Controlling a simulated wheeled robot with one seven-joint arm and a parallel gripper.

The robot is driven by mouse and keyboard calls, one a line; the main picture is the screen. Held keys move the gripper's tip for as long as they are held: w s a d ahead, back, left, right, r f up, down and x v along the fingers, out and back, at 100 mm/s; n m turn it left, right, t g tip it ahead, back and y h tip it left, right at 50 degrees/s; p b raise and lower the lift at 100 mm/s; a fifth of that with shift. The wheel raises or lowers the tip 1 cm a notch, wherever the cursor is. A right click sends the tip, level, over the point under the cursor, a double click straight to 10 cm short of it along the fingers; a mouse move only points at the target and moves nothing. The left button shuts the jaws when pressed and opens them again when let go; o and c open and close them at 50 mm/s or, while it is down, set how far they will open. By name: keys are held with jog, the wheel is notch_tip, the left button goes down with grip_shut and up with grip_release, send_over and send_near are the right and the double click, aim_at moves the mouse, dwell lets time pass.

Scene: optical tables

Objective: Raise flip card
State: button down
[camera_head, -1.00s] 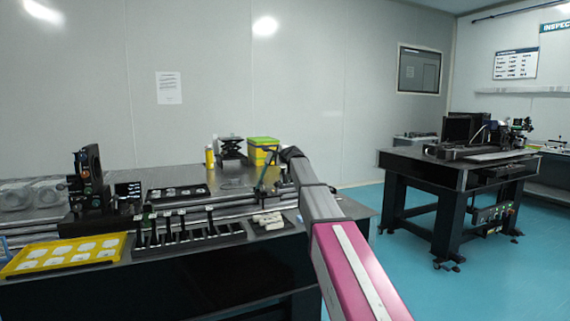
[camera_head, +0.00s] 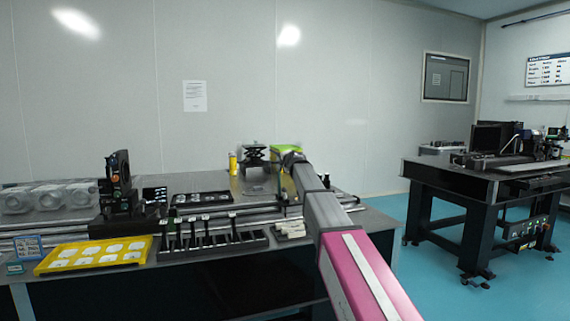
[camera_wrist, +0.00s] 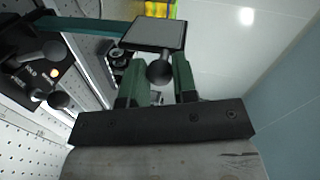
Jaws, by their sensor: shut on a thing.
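In the wrist view a grey flat plate (camera_wrist: 154,34), which looks like the flip card, sits at the top middle at the end of a teal bar (camera_wrist: 85,25). A dark round knob (camera_wrist: 159,73) is just below the plate. My gripper (camera_wrist: 160,66) has its two green fingers on either side of the knob and is shut on it. In the head view my arm reaches over the right part of the near table (camera_head: 370,218). It hides the fingers and the card there.
A black rack with several upright posts (camera_head: 215,243) and a yellow tray (camera_head: 95,256) stand along the table's front. A yellow-green box (camera_head: 288,149) is behind my arm's end. Left of the fingers, the wrist view shows a black mount with knobs (camera_wrist: 38,55). A second table (camera_head: 470,185) is right.

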jog(key=shift+a, duration=0.15)
jog(key=c, duration=0.9)
grip_release()
jog(key=shift+a, duration=0.1)
jog(key=shift+s, duration=0.1)
jog(key=v, duration=1)
jog(key=shift+s+d, duration=0.2)
jog(key=shift+s, duration=0.15)
